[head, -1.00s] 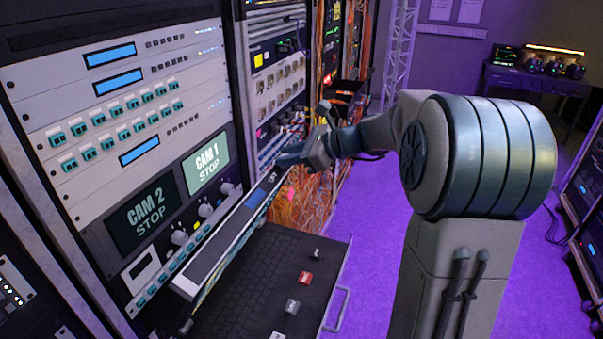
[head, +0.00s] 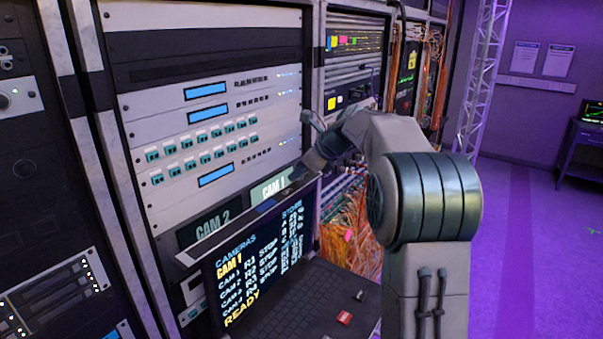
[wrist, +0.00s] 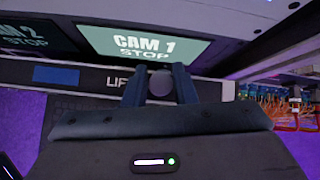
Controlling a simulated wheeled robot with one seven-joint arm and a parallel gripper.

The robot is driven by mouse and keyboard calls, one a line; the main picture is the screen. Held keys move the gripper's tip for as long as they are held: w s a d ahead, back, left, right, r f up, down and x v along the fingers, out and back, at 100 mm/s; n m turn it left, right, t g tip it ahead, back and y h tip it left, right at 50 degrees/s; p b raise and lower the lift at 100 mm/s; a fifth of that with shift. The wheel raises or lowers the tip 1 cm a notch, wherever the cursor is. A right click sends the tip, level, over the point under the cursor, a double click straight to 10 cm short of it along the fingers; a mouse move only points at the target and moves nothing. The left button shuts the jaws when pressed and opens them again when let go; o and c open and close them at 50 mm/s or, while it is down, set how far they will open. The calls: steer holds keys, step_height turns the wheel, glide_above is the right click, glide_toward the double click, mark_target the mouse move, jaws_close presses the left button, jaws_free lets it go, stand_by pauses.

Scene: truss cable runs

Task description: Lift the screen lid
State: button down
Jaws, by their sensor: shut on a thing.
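The screen lid (head: 260,260) is raised from its keyboard drawer and faces me, showing a dark display with "CAMERAS" and "READY" text. Its top edge partly covers the CAM 1 and CAM 2 panels behind. My gripper (head: 298,178) is at the lid's top edge, towards its right end. In the wrist view, my gripper (wrist: 160,88) has both fingers at the lid's edge strip (wrist: 95,78), beside the partly hidden "LIFT" lettering. The fingers are shut on that edge. The exact contact is partly hidden by the fingers.
The keyboard drawer (head: 290,312) sticks out below the lid, with a red key (head: 344,318) on its right. The rack (head: 205,70) stands close behind. Loose orange cables (head: 350,235) hang to the right. Purple floor (head: 525,270) is open at the right.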

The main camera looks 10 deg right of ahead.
steer(key=shift+f, duration=0.45)
steer(key=c, duration=1.5)
jaws_free()
steer(key=o, duration=0.3)
steer(key=shift+w, duration=0.25)
steer(key=shift+r, duration=0.1)
steer(key=shift+s+r, duration=0.1)
steer(key=shift+s, duration=0.05)
steer(key=b+v, duration=0.2)
steer(key=v, duration=1.1)
steer(key=shift+r, duration=0.25)
steer(key=shift+s+d, duration=0.1)
